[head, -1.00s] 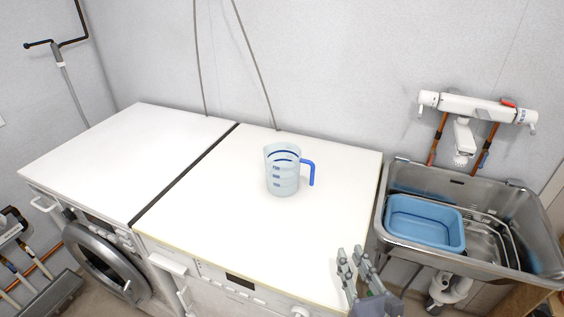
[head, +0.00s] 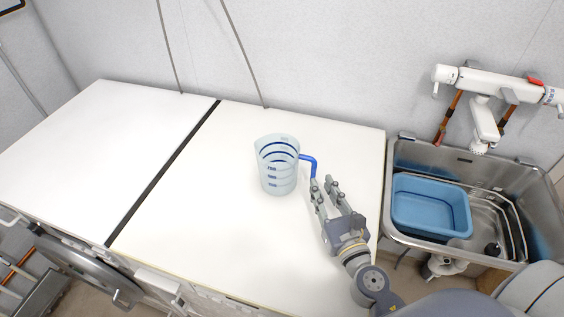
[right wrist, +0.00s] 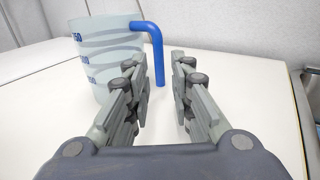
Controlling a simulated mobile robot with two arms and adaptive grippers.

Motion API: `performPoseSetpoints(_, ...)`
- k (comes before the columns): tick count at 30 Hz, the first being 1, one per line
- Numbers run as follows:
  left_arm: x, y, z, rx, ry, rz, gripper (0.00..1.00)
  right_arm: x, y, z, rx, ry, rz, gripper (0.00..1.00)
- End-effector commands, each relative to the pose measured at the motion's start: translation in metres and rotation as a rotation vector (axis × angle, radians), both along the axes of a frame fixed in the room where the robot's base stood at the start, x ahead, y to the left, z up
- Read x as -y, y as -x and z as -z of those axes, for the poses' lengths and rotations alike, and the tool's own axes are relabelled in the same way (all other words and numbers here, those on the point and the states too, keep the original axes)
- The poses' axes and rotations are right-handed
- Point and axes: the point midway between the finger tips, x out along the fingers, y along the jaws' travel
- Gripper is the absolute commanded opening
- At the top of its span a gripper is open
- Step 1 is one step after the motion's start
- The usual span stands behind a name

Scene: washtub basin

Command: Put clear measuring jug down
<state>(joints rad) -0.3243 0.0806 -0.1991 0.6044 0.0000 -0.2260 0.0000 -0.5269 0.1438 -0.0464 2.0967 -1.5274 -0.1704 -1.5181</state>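The clear measuring jug (head: 277,172), with blue markings and a blue handle (head: 309,161), stands upright on the white machine top (head: 210,215). Its handle points right, toward my right gripper (head: 323,184). My right gripper is open, with its fingertips close to the handle. In the right wrist view, the jug (right wrist: 105,50) is ahead and to the left. The handle (right wrist: 156,50) shows in the gap between the two fingers (right wrist: 158,62); I cannot tell whether they touch it. My left gripper is not in view.
A metal sink (head: 395,222) with a blue basin (head: 431,208) is at the right, below a wall tap (head: 487,119). A dark gap (head: 165,170) separates the two machine tops. Both tops are bare around the jug. The wall runs along the back.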

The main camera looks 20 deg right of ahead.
Motion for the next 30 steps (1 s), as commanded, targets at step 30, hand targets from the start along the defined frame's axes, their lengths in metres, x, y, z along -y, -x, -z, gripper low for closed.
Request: performPoseSetpoints(30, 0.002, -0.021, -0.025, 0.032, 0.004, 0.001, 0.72, 0.002, -0.062, -0.001, 0.000, 0.000, 0.000, 0.00)
